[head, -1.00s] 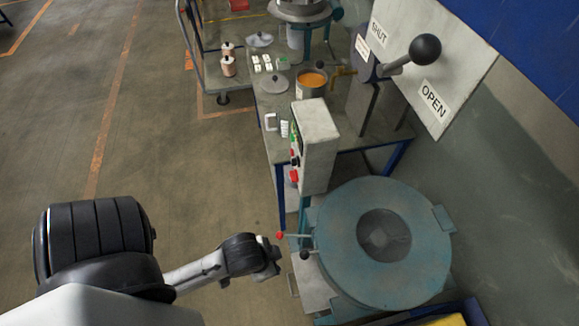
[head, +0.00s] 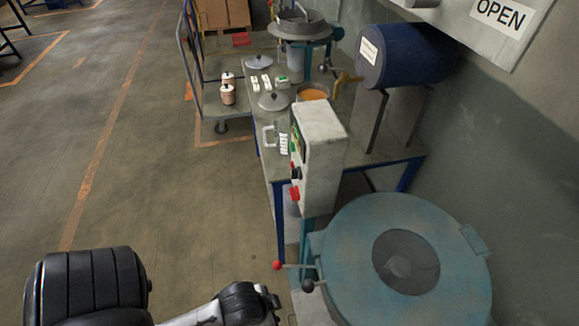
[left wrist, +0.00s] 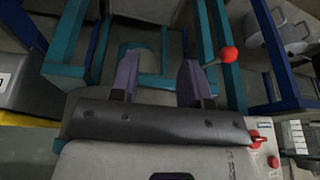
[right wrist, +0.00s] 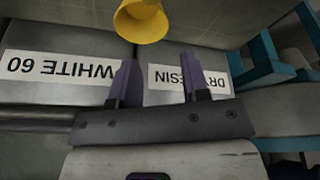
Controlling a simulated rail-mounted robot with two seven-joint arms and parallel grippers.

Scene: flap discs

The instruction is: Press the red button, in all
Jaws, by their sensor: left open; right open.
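The grey control box (head: 322,160) stands at the front end of the bench. Its left face carries a red button (head: 294,194) low down, with a dark knob and a green part above it. My left gripper (head: 272,302) is at the bottom of the head view, below and left of the box and apart from it. In the left wrist view its fingers (left wrist: 157,75) are open and empty; round red parts (left wrist: 273,162) show at the right, but I cannot tell which is the button. My right gripper (right wrist: 155,82) is open and empty, seen only in its wrist view.
A round teal machine (head: 355,245) stands right of my left gripper, with a red-knobbed lever (head: 277,265) close by. A blue drum (head: 405,57) sits behind the box.

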